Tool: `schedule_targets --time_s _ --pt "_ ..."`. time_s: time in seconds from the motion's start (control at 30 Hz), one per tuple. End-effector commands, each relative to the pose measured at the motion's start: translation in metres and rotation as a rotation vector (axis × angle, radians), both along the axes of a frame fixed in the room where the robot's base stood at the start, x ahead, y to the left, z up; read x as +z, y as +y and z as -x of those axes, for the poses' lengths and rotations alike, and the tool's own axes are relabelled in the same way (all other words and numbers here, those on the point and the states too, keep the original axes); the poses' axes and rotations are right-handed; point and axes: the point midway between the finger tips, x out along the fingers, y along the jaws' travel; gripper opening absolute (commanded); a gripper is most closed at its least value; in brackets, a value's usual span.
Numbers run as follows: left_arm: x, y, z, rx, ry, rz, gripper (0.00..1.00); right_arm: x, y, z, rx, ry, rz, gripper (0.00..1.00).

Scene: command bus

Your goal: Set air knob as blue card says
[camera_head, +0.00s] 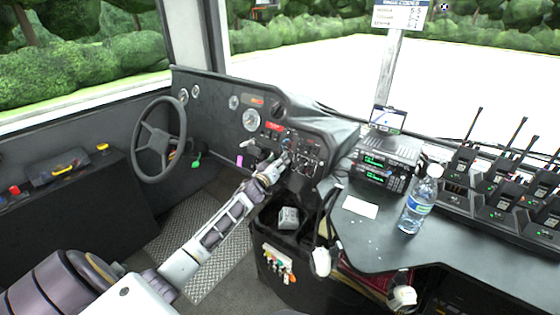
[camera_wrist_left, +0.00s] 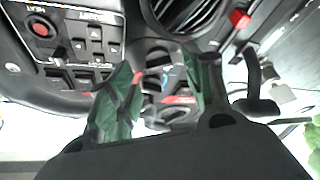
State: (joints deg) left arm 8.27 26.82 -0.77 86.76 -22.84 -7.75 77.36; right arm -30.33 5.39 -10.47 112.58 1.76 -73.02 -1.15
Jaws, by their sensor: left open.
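My left gripper (camera_head: 281,157) reaches to the dashboard panel (camera_head: 312,148) right of the steering wheel. In the left wrist view its two green fingers (camera_wrist_left: 163,88) are apart, either side of a small dial with blue and red marks (camera_wrist_left: 168,86). I cannot tell whether they touch it. In the head view a small blue spot (camera_head: 286,142) shows on the panel just above the fingers. I cannot tell which control is the air knob. No clearly blue card is readable; a white sign with a blue heading (camera_head: 400,15) hangs at the top. My right gripper is out of view.
The steering wheel (camera_head: 159,140) is left of my arm. A radio unit (camera_head: 384,172), white card (camera_head: 360,207), water bottle (camera_head: 421,199) and several handheld radios (camera_head: 497,190) are on the right desk.

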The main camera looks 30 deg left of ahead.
Motion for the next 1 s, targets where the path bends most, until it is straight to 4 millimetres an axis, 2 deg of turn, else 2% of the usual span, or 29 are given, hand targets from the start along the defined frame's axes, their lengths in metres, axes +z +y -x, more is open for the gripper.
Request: schedule_targets --time_s 0.3,0.7,1.0 --pt "0.0 0.002 -0.016 0.0 -0.001 0.0 0.51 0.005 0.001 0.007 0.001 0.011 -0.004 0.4" --pt "0.0 0.002 -0.017 0.0 0.0 0.0 0.51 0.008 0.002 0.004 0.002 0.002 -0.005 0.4" --pt "0.0 0.002 -0.017 0.0 0.0 0.0 0.14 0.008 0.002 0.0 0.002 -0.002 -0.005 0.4"
